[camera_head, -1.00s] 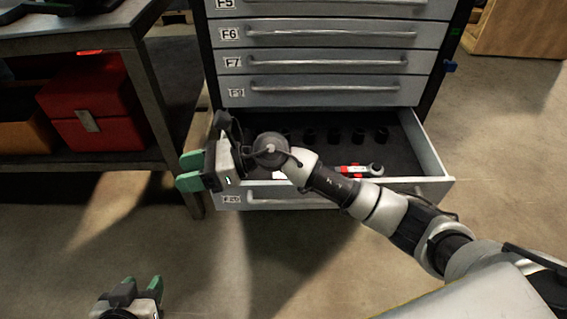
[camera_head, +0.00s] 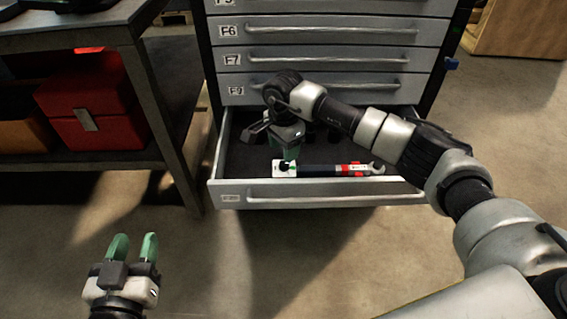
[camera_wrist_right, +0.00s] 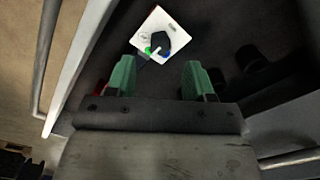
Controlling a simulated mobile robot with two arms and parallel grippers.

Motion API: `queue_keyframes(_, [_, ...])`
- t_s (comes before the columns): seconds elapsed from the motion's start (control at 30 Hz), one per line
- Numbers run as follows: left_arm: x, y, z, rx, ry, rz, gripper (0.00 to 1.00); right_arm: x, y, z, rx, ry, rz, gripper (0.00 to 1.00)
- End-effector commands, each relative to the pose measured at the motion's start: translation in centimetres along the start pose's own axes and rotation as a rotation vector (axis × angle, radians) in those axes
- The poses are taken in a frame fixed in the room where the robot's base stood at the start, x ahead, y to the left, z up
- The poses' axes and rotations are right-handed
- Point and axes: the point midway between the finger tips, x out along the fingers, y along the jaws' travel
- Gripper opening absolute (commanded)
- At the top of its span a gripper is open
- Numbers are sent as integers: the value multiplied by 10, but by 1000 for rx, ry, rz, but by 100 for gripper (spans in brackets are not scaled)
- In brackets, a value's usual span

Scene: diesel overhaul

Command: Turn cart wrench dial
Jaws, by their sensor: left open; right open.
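The wrench (camera_head: 325,170) lies in the open drawer near its front wall, with a dark handle, red bands and a metal head at the right. At its left end is a white square plate with a dark dial knob (camera_head: 284,168). The right wrist view shows this dial (camera_wrist_right: 161,42) just beyond and between my fingertips, apart from them. My right gripper (camera_head: 290,148) points down over the dial end; its open green fingers also show in the right wrist view (camera_wrist_right: 160,78). My left gripper (camera_head: 134,246) is open and empty, low at the left, away from the drawer.
The open drawer (camera_head: 310,193) has a raised front wall and handle close to the wrench. Dark round sockets (camera_wrist_right: 250,57) stand inside it. Closed drawers (camera_head: 330,60) rise above. A workbench with red boxes (camera_head: 90,105) stands left. Floor in front is clear.

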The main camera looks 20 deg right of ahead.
Motion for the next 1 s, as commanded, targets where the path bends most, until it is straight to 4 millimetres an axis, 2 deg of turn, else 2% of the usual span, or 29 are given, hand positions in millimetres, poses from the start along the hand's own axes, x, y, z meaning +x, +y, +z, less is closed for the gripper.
queue_keyframes(0.03, [1, 1, -4, -1, 51, 3, 43, 12, 0, 1, 0, -3, 2, 53])
queue_keyframes(0.1, [2, 3, -13, -2, 122, 7, 43, 23, 0, 1, -1, -3, 1, 53])
queue_keyframes(0.3, [0, 6, -32, -6, 274, 15, 43, 46, 0, 1, 0, -3, -1, 53])
queue_keyframes(0.5, [-2, 7, -42, -8, 340, 19, 43, 54, 0, 1, 0, -2, -1, 53])
queue_keyframes(0.77, [-2, 7, -42, -8, 346, 19, 43, 55, 0, 1, -1, -3, -1, 53])
queue_keyframes(1.0, [-2, 7, -42, -8, 345, 18, 43, 54, 0, 1, -1, -3, -2, 18])
